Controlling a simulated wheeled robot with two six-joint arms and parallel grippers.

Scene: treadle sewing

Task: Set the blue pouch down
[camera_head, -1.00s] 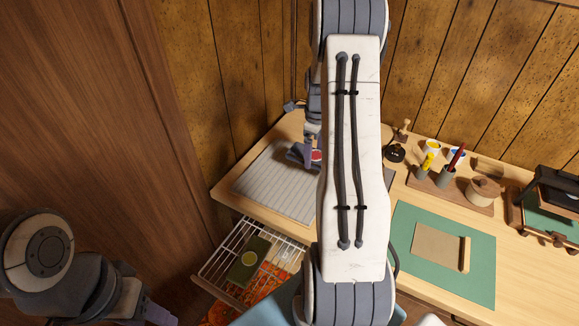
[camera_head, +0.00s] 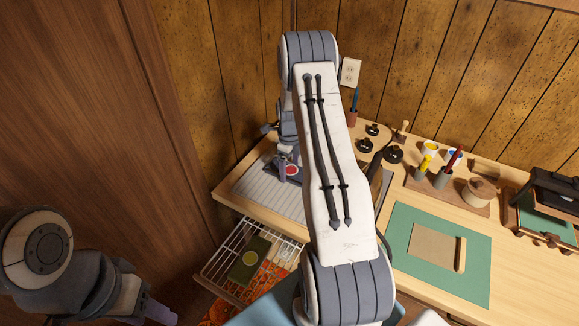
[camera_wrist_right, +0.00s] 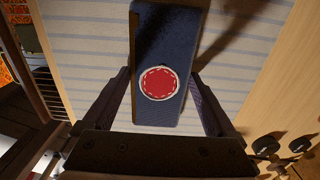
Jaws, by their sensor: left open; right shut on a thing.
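The blue pouch (camera_wrist_right: 163,55) with a round red patch is held between the fingers of my right gripper (camera_wrist_right: 158,82). In the head view the pouch (camera_head: 289,172) shows small and partly covered, below my right gripper (camera_head: 287,158), over the grey striped mat (camera_head: 262,190). The striped mat (camera_wrist_right: 90,60) lies behind it in the right wrist view. I cannot tell whether the pouch touches the mat. My left gripper (camera_head: 158,312) is open and empty at the lower left, away from the table.
An open wire drawer (camera_head: 228,247) with a green booklet (camera_head: 250,260) juts out below the mat. A green mat (camera_head: 405,265) with a tan piece (camera_head: 430,247) lies to the right. Black spools (camera_head: 393,154), pen cups (camera_head: 448,172) and a round wooden pot (camera_head: 480,190) stand along the back.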

